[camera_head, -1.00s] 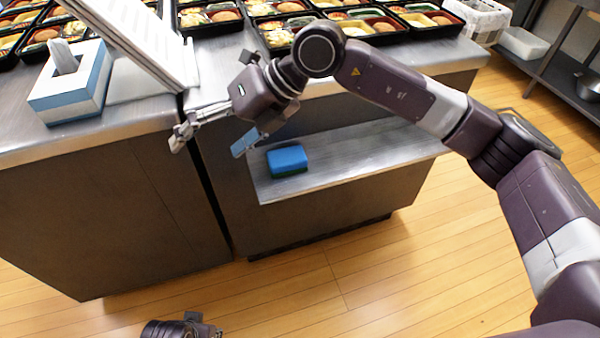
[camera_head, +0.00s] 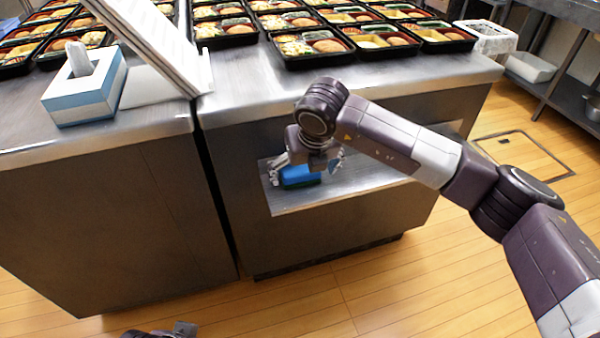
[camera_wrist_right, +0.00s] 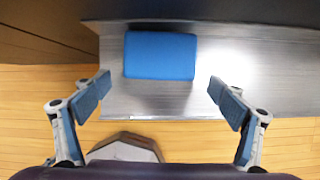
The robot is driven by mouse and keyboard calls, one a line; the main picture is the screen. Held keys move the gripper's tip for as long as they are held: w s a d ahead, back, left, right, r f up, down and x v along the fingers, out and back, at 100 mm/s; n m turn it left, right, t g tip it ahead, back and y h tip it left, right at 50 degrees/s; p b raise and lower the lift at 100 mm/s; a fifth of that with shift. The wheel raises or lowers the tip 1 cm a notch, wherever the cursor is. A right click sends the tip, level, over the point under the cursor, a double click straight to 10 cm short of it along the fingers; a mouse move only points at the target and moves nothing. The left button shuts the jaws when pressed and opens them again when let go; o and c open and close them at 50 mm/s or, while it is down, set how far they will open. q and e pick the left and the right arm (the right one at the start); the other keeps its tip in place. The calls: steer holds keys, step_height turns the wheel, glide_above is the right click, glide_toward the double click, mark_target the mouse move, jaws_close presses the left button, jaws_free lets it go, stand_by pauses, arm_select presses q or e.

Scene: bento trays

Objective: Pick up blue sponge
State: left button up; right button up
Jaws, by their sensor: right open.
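The blue sponge (camera_head: 298,177) lies on the metal shelf (camera_head: 345,196) on the front of the counter, with a dark green underside showing. My right gripper (camera_head: 305,172) is above the sponge, fingers spread to either side of it. In the right wrist view the sponge (camera_wrist_right: 160,55) lies flat on the shelf, just beyond the open fingertips (camera_wrist_right: 160,88) and between their lines. Neither finger touches it there. Part of my left arm (camera_head: 160,331) shows at the bottom edge of the head view; whether its jaws are open is unclear.
The metal counter (camera_head: 240,88) stands above the shelf and carries several bento trays (camera_head: 310,47). A tissue box (camera_head: 85,88) and a white slanted panel (camera_head: 160,45) stand on its left part. The wooden floor (camera_head: 400,275) in front is clear.

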steer(key=shift+w+a+f, duration=0.15)
steer(key=shift+w+f, duration=0.1)
steer(key=shift+f, duration=0.4)
steer(key=c, duration=1.1)
arm_select(q)
steer(key=shift+s+r, duration=0.1)
steer(key=shift+r, duration=0.2)
arm_select(e)
steer(key=shift+r, duration=0.15)
steer(key=shift+s+r, duration=0.15)
steer(key=shift+r, duration=0.4)
step_height(320, 180, up, 6)
arm_select(q)
steer(key=shift+p+x, duration=0.35)
steer(key=shift+x, duration=1)
arm_select(e)
steer(key=s+d, duration=0.3)
steer(key=s, duration=0.6)
steer(key=s+d, duration=0.3)
steer(key=s, duration=0.6)
steer(key=shift+s+d+f, duration=0.15)
steer(key=shift+s, duration=0.25)
